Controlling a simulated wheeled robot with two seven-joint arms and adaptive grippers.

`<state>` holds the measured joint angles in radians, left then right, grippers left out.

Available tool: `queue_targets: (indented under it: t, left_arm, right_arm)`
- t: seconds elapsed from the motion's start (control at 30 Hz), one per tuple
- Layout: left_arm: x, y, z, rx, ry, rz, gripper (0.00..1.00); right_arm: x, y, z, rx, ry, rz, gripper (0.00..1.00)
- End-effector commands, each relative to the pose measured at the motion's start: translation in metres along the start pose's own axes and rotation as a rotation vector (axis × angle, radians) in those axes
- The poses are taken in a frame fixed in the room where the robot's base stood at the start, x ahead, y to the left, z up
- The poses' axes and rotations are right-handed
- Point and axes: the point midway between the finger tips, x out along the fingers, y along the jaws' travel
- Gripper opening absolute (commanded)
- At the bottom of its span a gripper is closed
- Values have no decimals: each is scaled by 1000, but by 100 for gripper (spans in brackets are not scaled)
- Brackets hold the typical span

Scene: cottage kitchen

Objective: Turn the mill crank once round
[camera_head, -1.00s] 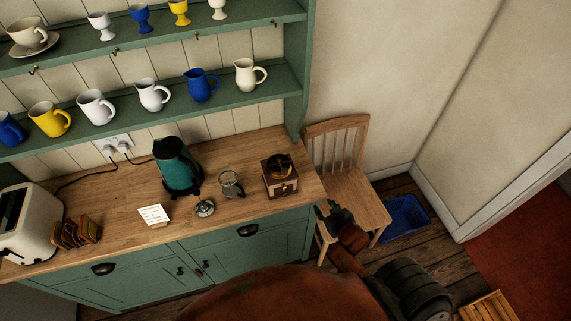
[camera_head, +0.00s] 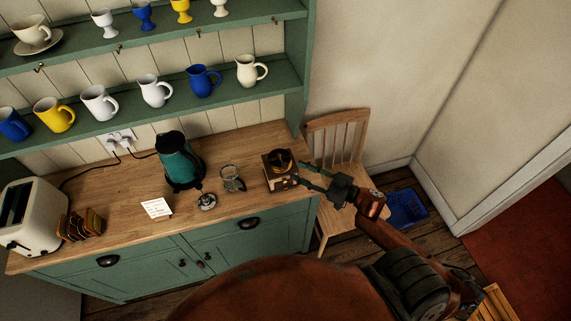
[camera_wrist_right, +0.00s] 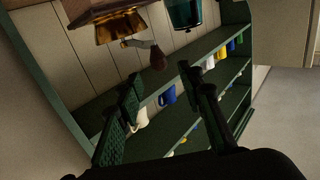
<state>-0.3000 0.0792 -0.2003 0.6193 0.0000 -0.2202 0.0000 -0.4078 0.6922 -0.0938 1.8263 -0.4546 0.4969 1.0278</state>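The mill is a small wooden box (camera_head: 279,183) with a brass hopper on top, near the right end of the wooden counter. In the right wrist view its brass hopper (camera_wrist_right: 118,30) shows at the top, with a crank arm (camera_wrist_right: 138,43) ending in a brown knob (camera_wrist_right: 158,58). My right gripper (camera_head: 300,174) reaches in from the right, fingers pointing at the mill. In its wrist view the gripper (camera_wrist_right: 158,74) is open, and the knob appears just beyond and between the fingertips. Whether they touch it I cannot tell. My left gripper is out of view.
On the counter a glass jar (camera_head: 231,179), a teal kettle (camera_head: 177,163), a metal item (camera_head: 206,202), a white card (camera_head: 156,208), a toast rack (camera_head: 80,225) and a toaster (camera_head: 32,217) stand left of the mill. A wooden chair (camera_head: 338,135) stands to the right.

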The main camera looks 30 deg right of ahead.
Motion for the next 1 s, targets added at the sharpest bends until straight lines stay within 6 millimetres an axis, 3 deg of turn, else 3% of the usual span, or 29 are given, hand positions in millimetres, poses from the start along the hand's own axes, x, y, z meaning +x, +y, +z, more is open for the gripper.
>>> queue_targets:
  t: [0.2, 0.4, 0.77, 1.0]
  left_arm:
    - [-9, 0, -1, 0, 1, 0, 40]
    - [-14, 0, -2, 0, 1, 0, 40]
    - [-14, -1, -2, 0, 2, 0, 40]
    - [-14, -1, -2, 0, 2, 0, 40]
  right_arm:
    - [37, 0, -4, 0, 4, 1, 35]
    - [60, 0, -2, -1, 3, 2, 35]
    - [66, 0, 0, -1, 1, 2, 35]
    - [66, 0, -1, -1, 1, 3, 20]
